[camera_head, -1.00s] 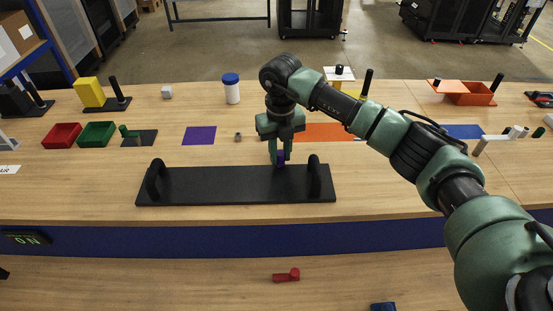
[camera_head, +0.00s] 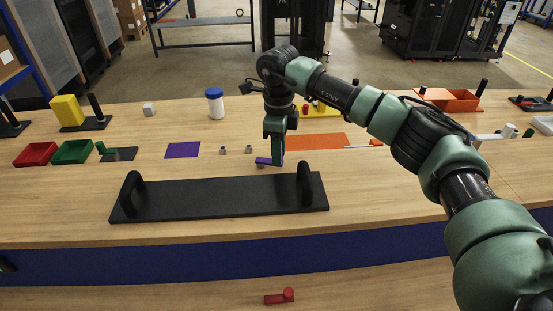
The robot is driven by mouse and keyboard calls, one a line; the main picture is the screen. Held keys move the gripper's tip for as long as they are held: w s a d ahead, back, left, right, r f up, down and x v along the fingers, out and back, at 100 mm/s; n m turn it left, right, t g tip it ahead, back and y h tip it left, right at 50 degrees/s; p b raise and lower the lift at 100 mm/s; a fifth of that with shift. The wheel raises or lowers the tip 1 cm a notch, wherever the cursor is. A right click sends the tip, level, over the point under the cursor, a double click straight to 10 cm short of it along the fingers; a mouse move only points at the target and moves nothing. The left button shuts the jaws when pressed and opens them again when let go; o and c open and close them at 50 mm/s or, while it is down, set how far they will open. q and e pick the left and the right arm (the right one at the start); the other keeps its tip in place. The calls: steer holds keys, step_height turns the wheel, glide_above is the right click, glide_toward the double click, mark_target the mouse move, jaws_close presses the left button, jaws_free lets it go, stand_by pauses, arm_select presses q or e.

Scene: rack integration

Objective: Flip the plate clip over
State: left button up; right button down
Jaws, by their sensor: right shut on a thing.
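A small purple piece (camera_head: 264,161), likely the plate clip, is in my right gripper (camera_head: 274,160). The gripper points down and its fingers are shut on the piece. The piece sticks out to the left of the fingers, roughly level and close to the wooden table. Part of it is hidden by the fingers. A long black plate with two upright handles (camera_head: 220,196) lies on the table just in front of the gripper.
Small grey pieces (camera_head: 248,150) sit left of the gripper. A purple mat (camera_head: 183,150) and an orange mat (camera_head: 318,141) lie on either side. A white jar with a blue lid (camera_head: 215,104) stands behind. Red (camera_head: 36,154) and green (camera_head: 72,152) bins are at left.

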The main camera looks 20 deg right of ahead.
steer(key=shift+w+d+n, duration=0.15)
steer(key=shift+w+n, duration=0.2)
steer(key=shift+n, duration=0.5)
steer(key=shift+w+d+n, duration=0.1)
steer(key=shift+w+n, duration=0.25)
steer(key=shift+n, duration=0.5)
steer(key=shift+r, duration=0.1)
steer(key=c, duration=1.2)
jaws_free()
steer(key=shift+b, duration=0.3)
step_height(320, 180, up, 8)
steer(key=b, duration=0.1)
steer(key=shift+f, duration=0.25)
